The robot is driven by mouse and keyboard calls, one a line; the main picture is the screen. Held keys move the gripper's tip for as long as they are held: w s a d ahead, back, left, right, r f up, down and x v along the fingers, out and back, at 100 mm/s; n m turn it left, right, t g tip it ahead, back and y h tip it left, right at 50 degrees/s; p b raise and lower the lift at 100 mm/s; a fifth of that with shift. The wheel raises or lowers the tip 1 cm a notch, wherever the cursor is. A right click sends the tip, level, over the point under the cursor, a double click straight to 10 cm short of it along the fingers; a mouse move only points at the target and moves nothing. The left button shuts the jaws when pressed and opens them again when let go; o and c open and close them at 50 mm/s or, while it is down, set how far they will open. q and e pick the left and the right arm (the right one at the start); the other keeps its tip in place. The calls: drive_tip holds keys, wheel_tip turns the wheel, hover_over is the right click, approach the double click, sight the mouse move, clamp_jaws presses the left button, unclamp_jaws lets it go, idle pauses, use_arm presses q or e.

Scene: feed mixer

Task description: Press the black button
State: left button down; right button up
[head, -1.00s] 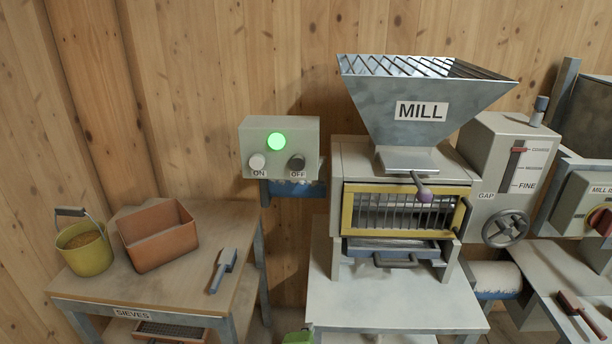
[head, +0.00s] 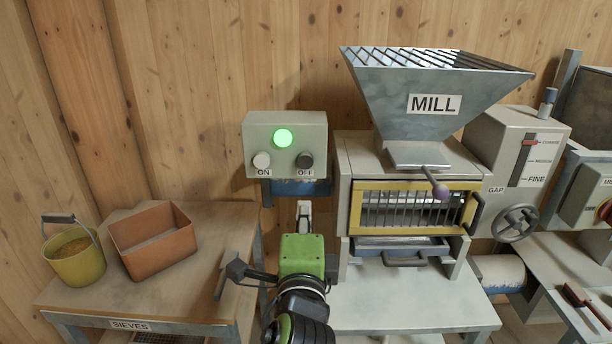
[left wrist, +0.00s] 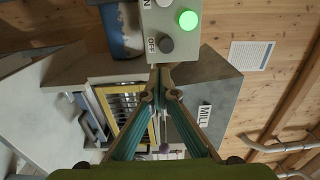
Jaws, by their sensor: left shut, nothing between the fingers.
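The black button (head: 306,160), labelled OFF, is on the right of a grey control box (head: 318,130). A white ON button (head: 262,160) is to its left and a lit green lamp (head: 283,138) is above. My left gripper (head: 304,212) is below the box in the head view, pointing at it, shut and empty. In the left wrist view the black button (left wrist: 166,45) is just beyond the closed fingertips (left wrist: 160,70), with a visible gap in the picture; I cannot tell the exact distance. My right gripper is not in view.
The mill (head: 430,95) with its yellow-framed grille (head: 355,208) and purple-knobbed lever stands right of the box. A table (head: 215,215) at the left holds a yellow bucket (head: 78,268), an orange bin (head: 150,240) and a brush (head: 228,272).

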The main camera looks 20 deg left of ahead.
sight(305, 169)
use_arm(q)
drive_tip(key=p+x, duration=0.3)
drive_tip(key=x, duration=1)
drive_tip(key=shift+w+a+p, duration=0.15)
drive_tip(key=shift+w+p, duration=0.15)
drive_tip(key=shift+w, duration=0.2)
drive_tip(key=shift+f, duration=0.1)
